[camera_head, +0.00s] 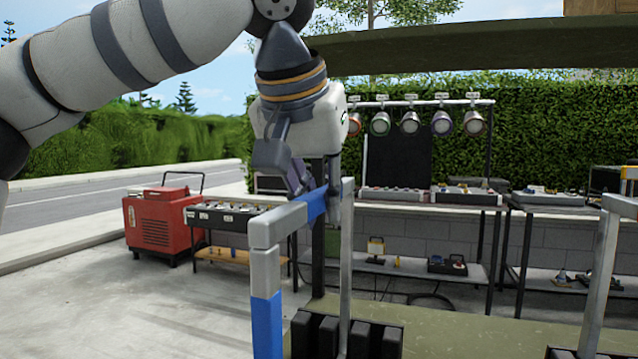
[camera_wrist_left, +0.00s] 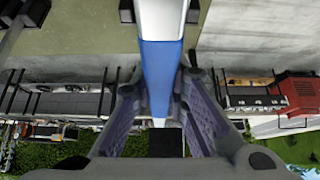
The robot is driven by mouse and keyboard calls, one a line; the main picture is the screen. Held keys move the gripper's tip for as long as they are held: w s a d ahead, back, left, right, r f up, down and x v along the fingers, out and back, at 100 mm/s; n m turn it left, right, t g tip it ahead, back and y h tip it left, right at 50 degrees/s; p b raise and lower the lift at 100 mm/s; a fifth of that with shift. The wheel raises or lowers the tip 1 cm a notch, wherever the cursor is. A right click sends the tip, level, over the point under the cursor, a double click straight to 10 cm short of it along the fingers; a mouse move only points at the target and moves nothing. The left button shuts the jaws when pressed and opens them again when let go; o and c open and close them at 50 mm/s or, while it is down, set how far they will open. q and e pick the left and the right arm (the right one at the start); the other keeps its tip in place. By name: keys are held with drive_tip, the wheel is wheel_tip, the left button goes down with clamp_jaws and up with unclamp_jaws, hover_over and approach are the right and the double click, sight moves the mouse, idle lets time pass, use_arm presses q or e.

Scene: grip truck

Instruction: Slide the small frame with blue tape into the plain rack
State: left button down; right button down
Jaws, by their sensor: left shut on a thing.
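My left gripper (camera_head: 317,198) is shut on the top bar of a small grey tube frame (camera_head: 347,262), at its blue tape (camera_head: 314,206). More blue tape wraps the frame's near leg. The taped bar (camera_wrist_left: 160,75) runs between the fingers in the left wrist view. The frame is upright; its far leg passes down among the blocks of a black slotted rack (camera_head: 374,340) on the green deck. The near leg leaves the picture at the bottom. I cannot tell whether either leg is seated in a slot. My right gripper is not in view.
Another grey frame (camera_head: 602,265) stands at the right, with dark blocks (camera_head: 562,354) by its base. The green deck (camera_head: 480,332) between is clear. Behind are a red wheeled generator (camera_head: 160,225), equipment tables and hanging lamps (camera_head: 410,122). A dark green panel (camera_head: 480,45) overhangs.

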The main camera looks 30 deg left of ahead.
use_arm(q)
drive_tip(key=shift+f, duration=0.25)
idle(0.5)
drive_tip(key=c, duration=1.5)
unclamp_jaws()
drive_tip(key=shift+f, duration=0.1)
